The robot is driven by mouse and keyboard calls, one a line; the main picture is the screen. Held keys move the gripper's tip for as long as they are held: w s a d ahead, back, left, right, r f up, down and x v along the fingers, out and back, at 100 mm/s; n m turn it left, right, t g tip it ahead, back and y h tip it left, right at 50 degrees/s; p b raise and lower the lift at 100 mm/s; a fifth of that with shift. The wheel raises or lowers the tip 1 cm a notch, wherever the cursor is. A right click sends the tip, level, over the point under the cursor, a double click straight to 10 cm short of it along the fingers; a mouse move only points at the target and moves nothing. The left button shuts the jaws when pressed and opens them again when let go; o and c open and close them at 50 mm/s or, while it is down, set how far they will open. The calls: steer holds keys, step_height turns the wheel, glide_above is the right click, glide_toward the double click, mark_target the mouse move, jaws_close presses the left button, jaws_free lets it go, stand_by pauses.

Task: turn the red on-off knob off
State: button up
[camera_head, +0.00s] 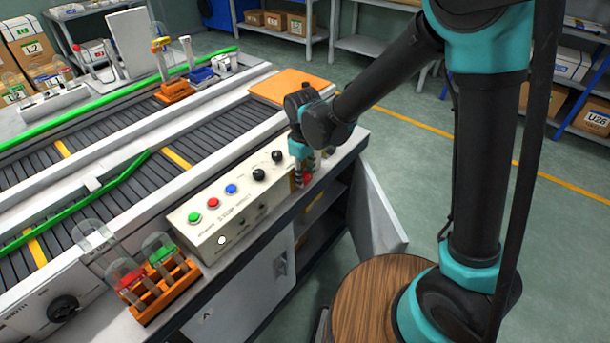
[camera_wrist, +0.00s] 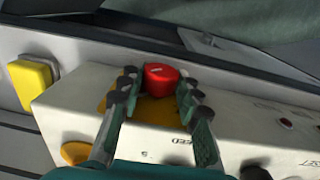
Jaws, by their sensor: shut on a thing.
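The red on-off knob (camera_wrist: 160,80) sits on a yellow base plate (camera_wrist: 158,111) on the face of the pale control box (camera_wrist: 75,119) in the wrist view. My gripper (camera_wrist: 158,82) has one finger on each side of the knob and is shut on it. In the head view my gripper (camera_head: 303,178) is at the right end of the control box (camera_head: 225,212). A small part of the red knob (camera_head: 308,178) shows there between the fingers, and the rest is hidden.
Green, red and blue buttons and black knobs line the control box. An orange rack (camera_head: 155,295) with clear-domed items stands left of it. A conveyor (camera_head: 110,180) runs behind. An open cabinet door (camera_head: 378,205) juts out below at right.

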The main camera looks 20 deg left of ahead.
steer(key=t, duration=0.1)
steer(key=t+h, duration=0.1)
steer(key=t, duration=0.1)
steer(key=shift+s+a+f+t, duration=0.1)
steer(key=shift+s+a+t, duration=0.05)
steer(key=shift+s+t, duration=0.15)
steer(key=shift+t+h, duration=0.8)
steer(key=shift+t, duration=0.6)
steer(key=o, duration=1.2)
steer(key=shift+c, duration=0.2)
steer(key=shift+s, duration=0.1)
steer(key=v, duration=1.2)
steer(key=shift+s+f, duration=0.1)
steer(key=shift+f, duration=0.05)
